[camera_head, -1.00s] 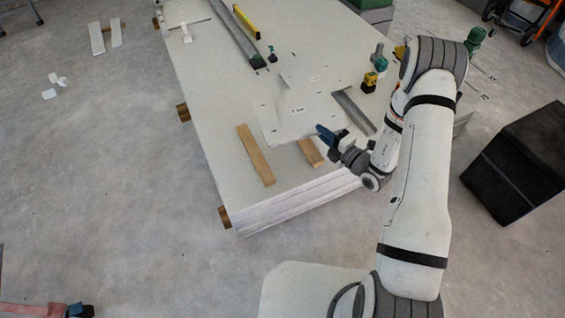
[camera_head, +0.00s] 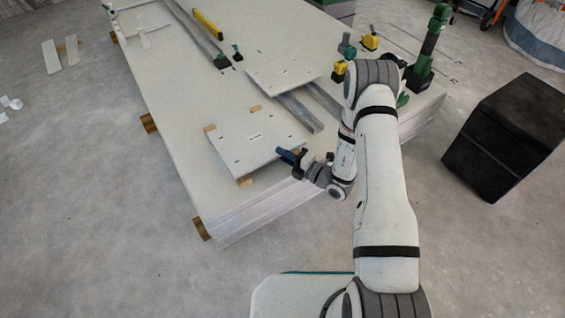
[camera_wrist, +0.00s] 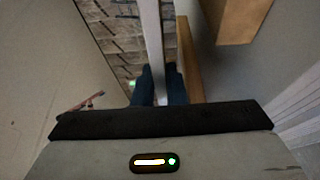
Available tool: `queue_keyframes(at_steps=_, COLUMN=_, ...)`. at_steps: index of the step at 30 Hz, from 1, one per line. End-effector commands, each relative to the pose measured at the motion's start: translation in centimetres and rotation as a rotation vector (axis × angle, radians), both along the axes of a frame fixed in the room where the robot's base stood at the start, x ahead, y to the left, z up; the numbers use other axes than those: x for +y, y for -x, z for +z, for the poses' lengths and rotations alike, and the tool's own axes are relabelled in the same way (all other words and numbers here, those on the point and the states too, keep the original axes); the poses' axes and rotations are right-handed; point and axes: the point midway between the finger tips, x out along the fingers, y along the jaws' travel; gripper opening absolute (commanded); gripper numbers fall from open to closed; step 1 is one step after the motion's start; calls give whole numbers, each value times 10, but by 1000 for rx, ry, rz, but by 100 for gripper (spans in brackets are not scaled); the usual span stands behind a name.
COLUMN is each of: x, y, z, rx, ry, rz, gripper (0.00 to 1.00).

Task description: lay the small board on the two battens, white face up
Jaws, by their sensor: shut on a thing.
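The small board (camera_head: 250,142) shows its white face up, with a small label, in the head view. It lies over the two battens and hides most of them. Ends of the left batten (camera_head: 244,182) and the other batten (camera_head: 256,108) stick out past its edges. My gripper (camera_head: 292,157) is shut on the board's right edge. In the wrist view the board (camera_wrist: 151,35) is a thin pale strip between the dark fingers (camera_wrist: 158,88). A batten (camera_wrist: 189,60) runs beside it, with a narrow gap seeming to show; I cannot tell whether they touch.
Another white board (camera_head: 284,74) lies behind on the large panel stack (camera_head: 180,95), near metal profiles (camera_head: 300,112). A yellow level (camera_head: 207,24) and several tools stand farther back. A black box (camera_head: 505,135) stands on the floor at right. The stack's front left is clear.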

Motion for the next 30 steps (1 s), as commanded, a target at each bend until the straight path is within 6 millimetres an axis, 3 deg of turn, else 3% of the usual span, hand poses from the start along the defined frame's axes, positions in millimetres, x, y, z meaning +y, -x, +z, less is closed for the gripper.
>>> queue_keyframes(at_steps=6, x=0, y=0, z=-29, rx=-1, ry=-2, rz=0, gripper=0)
queue_keyframes(at_steps=24, x=1, y=0, z=-38, rx=-2, ry=-2, rz=1, gripper=0)
queue_keyframes(at_steps=25, x=1, y=0, z=-38, rx=0, ry=0, rz=1, gripper=14)
queue_keyframes(at_steps=30, x=1, y=0, z=-38, rx=1, ry=1, rz=1, gripper=28)
